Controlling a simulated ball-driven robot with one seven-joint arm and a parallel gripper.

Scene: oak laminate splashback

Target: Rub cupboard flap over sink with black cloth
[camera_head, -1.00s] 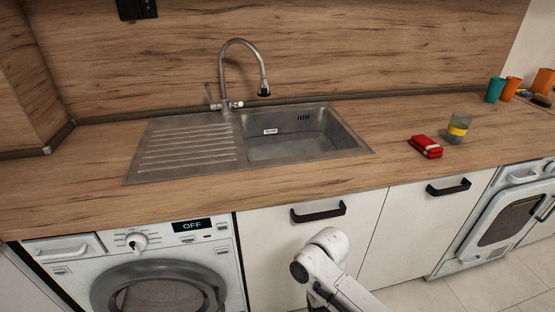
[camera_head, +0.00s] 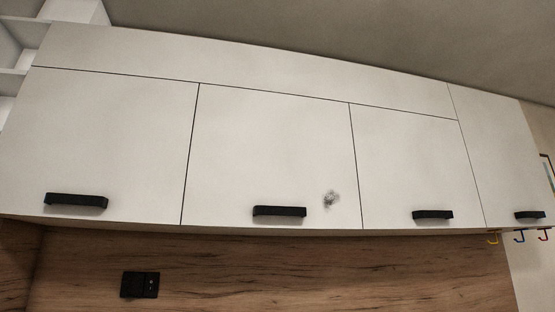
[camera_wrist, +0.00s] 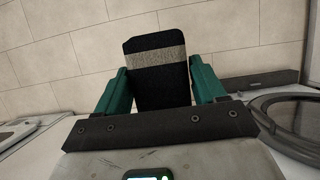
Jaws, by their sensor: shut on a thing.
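The white cupboard flap (camera_head: 265,150) is in the middle of the upper row in the head view, shut, with a black handle (camera_head: 280,211) near its lower edge. A dark grey smudge (camera_head: 331,198) marks the flap to the right of that handle. In the wrist view my gripper (camera_wrist: 160,85) has its green fingers shut on the black cloth (camera_wrist: 158,88), which has a grey-beige band across its upper part. The gripper and cloth are not in the head view, so they are away from the flap. The sink is out of view now.
Other shut white flaps (camera_head: 105,140) flank this one, each with a black handle. A black socket (camera_head: 140,284) is on the wood splashback (camera_head: 330,270) below. Coloured hooks (camera_head: 519,236) hang at the lower right. The wrist view shows tiles (camera_wrist: 240,35) and white fronts near the gripper.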

